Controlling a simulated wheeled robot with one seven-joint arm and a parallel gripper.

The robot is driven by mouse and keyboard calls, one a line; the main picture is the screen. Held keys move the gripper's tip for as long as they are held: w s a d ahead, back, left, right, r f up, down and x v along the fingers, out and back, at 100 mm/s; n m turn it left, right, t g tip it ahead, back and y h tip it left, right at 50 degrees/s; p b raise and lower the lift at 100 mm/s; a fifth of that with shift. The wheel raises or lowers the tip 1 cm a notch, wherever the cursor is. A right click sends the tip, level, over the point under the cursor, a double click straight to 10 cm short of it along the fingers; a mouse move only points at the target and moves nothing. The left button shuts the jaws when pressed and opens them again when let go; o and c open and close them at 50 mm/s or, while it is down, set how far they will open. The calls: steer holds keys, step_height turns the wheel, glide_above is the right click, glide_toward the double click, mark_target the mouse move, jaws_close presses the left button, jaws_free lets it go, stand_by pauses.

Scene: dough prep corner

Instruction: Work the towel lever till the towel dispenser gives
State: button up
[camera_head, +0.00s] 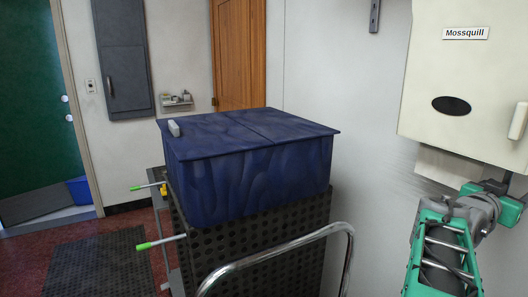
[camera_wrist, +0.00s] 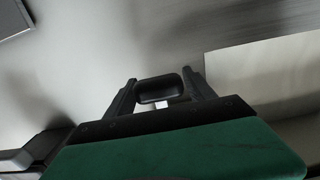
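The towel dispenser (camera_head: 470,65) is a cream wall box at the right of the head view, with a "Mossquill" label and a dark oval window. A pale lever (camera_head: 518,121) stands out at its right side, near the picture's edge. A pale sheet (camera_head: 445,166) shows below the box; a pale flat surface, perhaps the same sheet, is at the right of the wrist view (camera_wrist: 270,75). My gripper (camera_head: 508,180) is below the lever, apart from it. In the wrist view its two fingers (camera_wrist: 160,77) stand apart, with a dark rounded piece between them that I cannot identify.
A dark blue lidded bin (camera_head: 255,165) stands on a black perforated cart (camera_head: 265,240) left of my arm. A curved metal rail (camera_head: 275,252) is in front of it. Bare white wall (camera_head: 370,130) lies between bin and dispenser. A floor mat (camera_head: 98,268) is at lower left.

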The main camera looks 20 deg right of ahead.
steer(key=shift+o, duration=0.7)
steer(key=shift+f, duration=0.1)
steer(key=s+a+b, duration=0.1)
steer(key=a+b, duration=0.3)
steer(key=a, duration=0.3)
steer(key=shift+a+b, duration=0.35)
steer(key=shift+s+b, duration=0.1)
steer(key=shift+b, duration=0.4)
